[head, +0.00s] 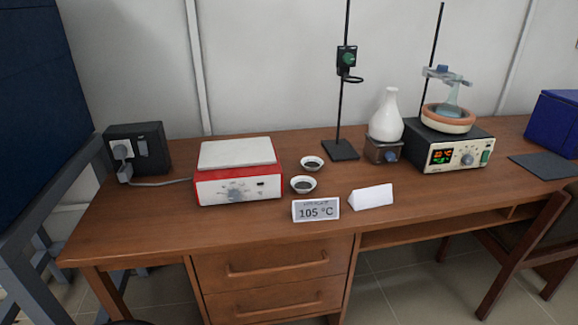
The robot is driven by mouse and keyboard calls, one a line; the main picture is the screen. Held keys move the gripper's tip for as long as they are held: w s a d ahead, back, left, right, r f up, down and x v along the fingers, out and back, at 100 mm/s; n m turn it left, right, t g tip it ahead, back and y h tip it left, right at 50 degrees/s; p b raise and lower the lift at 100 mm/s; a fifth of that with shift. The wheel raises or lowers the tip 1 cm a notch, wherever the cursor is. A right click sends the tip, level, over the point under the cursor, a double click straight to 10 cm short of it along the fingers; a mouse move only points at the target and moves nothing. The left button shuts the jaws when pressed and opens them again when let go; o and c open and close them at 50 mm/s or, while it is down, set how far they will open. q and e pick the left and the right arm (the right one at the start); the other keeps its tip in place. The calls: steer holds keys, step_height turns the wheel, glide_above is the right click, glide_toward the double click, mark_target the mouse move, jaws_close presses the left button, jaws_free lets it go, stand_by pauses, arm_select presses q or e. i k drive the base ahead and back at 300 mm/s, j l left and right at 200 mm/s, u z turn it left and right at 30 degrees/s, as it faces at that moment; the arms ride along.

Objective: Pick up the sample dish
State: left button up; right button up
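Two small white dishes with dark contents stand on the wooden desk, just right of the red and white hot plate. The nearer sample dish (303,185) is a little left of the farther sample dish (312,164). They stand close together but apart, and both are upright. The frame does not show which one is meant. Neither of my grippers is in the head view.
A red hot plate (238,186) stands left of the dishes. A "105 °C" sign (316,210) and a blank folded card (371,197) stand in front. A retort stand (341,149), white flask (386,118) and heating unit (448,154) are behind and right. A chair (520,240) is at right.

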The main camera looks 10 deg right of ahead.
mark_target(302, 184)
steer(key=u, duration=0.7)
steer(key=l+u, duration=0.75)
steer(key=u, duration=0.15)
steer(key=k+l+u, duration=0.25)
steer(key=l, duration=0.15)
steer(key=k+l+u, duration=0.2)
steer(key=l, duration=0.2)
steer(key=k+l, duration=0.1)
steer(key=l, duration=0.2)
steer(key=k+l+u, duration=0.1)
steer(key=l, duration=0.2)
steer(key=k+l+u, duration=0.1)
steer(key=l, duration=0.15)
